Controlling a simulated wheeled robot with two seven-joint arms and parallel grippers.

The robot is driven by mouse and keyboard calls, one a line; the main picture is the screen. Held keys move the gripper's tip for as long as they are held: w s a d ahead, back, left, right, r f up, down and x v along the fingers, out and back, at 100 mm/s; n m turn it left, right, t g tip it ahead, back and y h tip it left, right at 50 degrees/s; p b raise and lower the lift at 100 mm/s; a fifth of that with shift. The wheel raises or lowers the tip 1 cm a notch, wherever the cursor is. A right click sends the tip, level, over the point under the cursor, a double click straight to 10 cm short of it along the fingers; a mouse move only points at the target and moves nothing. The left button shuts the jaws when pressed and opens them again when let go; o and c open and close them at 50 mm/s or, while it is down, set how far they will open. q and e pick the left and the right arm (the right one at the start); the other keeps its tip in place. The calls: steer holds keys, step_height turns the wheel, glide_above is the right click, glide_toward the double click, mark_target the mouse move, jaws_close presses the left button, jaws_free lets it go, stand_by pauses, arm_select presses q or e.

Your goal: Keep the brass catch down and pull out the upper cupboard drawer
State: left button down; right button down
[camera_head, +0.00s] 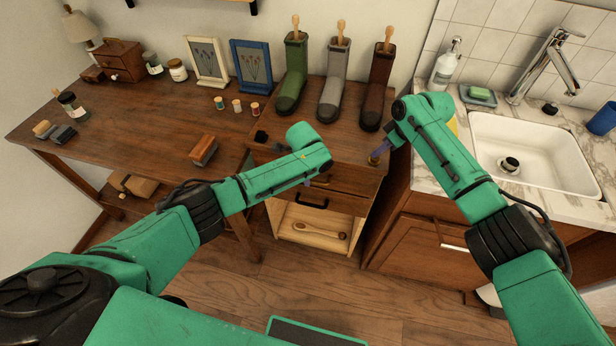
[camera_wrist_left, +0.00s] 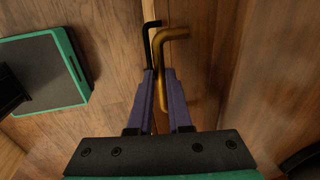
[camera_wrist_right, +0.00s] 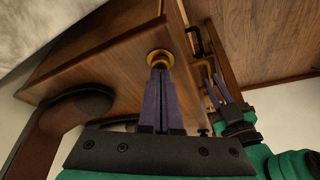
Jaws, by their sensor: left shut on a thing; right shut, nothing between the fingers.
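The cupboard (camera_head: 350,150) stands in the middle, with the upper drawer (camera_head: 345,183) in its front. My left gripper (camera_wrist_left: 163,78) is shut on the upper drawer's brass handle (camera_wrist_left: 159,48); in the head view my left arm hides most of this grip. The handle also shows in the right wrist view (camera_wrist_right: 209,64). My right gripper (camera_head: 379,151) is shut and empty, its fingertips down at the brass catch (camera_head: 374,160) on the cupboard top's right side. In the right wrist view the ring of the catch (camera_wrist_right: 160,55) surrounds the fingertips. I cannot see any clear gap at the drawer.
A lower drawer with a black handle (camera_head: 311,204) and an open shelf holding a wooden spoon (camera_head: 322,232) lie below. Green, grey and brown boots (camera_head: 333,85) stand on the cupboard top. A brush (camera_head: 203,150) lies left; the sink counter (camera_head: 440,170) is right.

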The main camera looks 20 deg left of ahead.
arm_select(q)
steer(key=shift+s, duration=0.1)
steer(key=s, duration=0.5)
steer(key=c, duration=0.8)
jaws_free()
steer(key=shift+c, duration=0.2)
steer(key=shift+w, duration=0.1)
